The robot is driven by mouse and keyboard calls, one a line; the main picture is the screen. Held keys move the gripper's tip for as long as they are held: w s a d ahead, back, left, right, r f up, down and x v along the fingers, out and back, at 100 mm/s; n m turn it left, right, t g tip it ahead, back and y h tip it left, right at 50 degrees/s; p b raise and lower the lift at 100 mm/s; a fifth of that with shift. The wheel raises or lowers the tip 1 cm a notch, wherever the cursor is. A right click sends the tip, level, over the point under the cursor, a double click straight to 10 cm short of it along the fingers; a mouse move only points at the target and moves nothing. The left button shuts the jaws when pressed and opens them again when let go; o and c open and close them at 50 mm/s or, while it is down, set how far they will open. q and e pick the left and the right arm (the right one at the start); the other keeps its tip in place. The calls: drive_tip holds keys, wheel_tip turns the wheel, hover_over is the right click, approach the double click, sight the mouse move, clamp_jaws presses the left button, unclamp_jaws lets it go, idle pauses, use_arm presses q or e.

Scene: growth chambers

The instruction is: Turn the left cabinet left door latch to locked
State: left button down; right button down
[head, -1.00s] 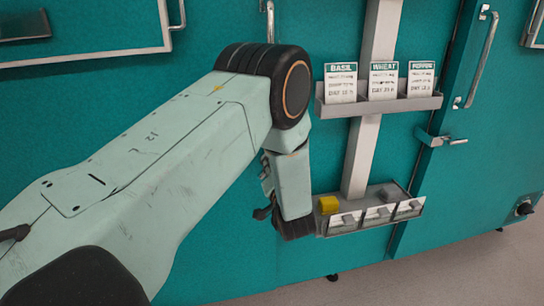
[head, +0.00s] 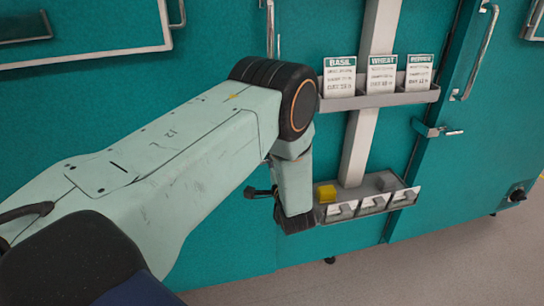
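The teal left cabinet door (head: 215,50) fills the left and middle of the head view, with an upright metal handle (head: 270,28). No latch shows below that handle; my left arm covers that area. The arm reaches in from the left, its wrist bent downward in front of the door. Only a small dark part of what seems to be my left gripper (head: 258,192) shows beside the wrist. Its fingers are mostly hidden, so I cannot tell if they are open, shut or touching anything. My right gripper is not in view.
A metal latch (head: 437,130) sits on the cabinet to the right. A grey post carries a card rack (head: 385,101) and a lower tray (head: 385,181) with a yellow block (head: 326,194), close beside my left wrist. Grey floor (head: 440,265) is clear at lower right.

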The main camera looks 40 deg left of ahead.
use_arm(q)
drive_tip(key=shift+m, duration=0.4)
drive_tip(key=c, duration=1.2)
unclamp_jaws()
drive_tip(key=v, duration=1.2)
